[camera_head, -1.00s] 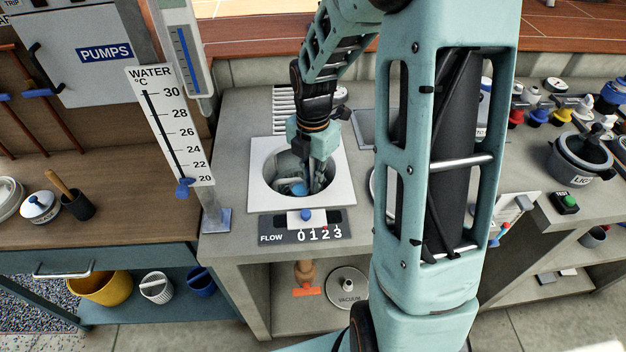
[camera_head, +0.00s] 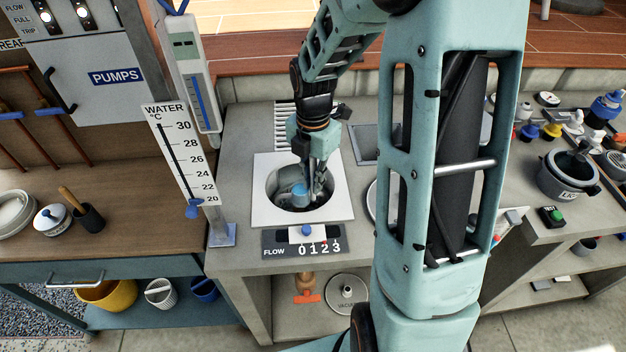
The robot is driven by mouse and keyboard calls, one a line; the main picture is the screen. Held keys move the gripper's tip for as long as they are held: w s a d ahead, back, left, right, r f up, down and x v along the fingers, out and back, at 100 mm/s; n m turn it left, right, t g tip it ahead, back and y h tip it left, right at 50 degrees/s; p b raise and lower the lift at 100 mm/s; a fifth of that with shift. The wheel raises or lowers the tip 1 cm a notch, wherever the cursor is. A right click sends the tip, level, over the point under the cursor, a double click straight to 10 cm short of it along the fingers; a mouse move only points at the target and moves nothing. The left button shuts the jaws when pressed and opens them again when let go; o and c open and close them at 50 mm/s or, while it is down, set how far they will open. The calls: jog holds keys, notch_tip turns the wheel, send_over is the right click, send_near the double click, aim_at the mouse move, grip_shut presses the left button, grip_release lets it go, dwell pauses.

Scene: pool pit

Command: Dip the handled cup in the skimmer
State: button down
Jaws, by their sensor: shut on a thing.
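The skimmer (camera_head: 262,212) is a round opening in a white square plate on the grey counter, left of centre. My gripper (camera_head: 308,188) points down at the opening and is shut on the handled cup (camera_head: 298,190). The cup is small and blue and shows within the outline of the opening, near its middle. The fingers stand to the right of the cup and hide part of it. The cup's handle and whether the cup touches water are too small to tell.
A flow slider (camera_head: 306,231) on a numbered panel sits in front of the skimmer. A water temperature scale (camera_head: 183,152) stands to the left. A lidded grey pot (camera_head: 566,178) is on the right counter. My arm hides much of the middle.

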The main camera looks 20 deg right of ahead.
jog(key=shift+r+p, duration=1.7)
jog(key=shift+r, duration=0.5)
notch_tip(320, 180, up, 7)
jog(key=p, duration=0.5)
send_over(310, 189)
jog(key=shift+s+d+r, duration=0.15)
jog(key=shift+d, duration=0.15)
jog(key=shift+f+m+b, duration=0.4)
jog(key=shift+m+b, duration=0.2)
jog(key=shift+m, duration=0.2)
jog(key=m, duration=0.2)
jog(key=shift+a+f+m, duration=0.15)
jog(key=shift+f+m, duration=0.15)
jog(key=shift+f, duration=0.1)
jog(key=f+m+b, duration=0.1)
jog(key=m, duration=0.6)
jog(key=w+a+f+m, duration=0.1)
jog(key=f+m, duration=0.1)
jog(key=m, duration=0.5)
jog(key=f+m+b, duration=0.1)
jog(key=f+m, duration=0.1)
jog(key=m, duration=0.5)
jog(key=shift+w+a+f+b, duration=0.2)
jog(key=shift+w+a+b, duration=0.05)
jog(key=shift+a+b, duration=0.05)
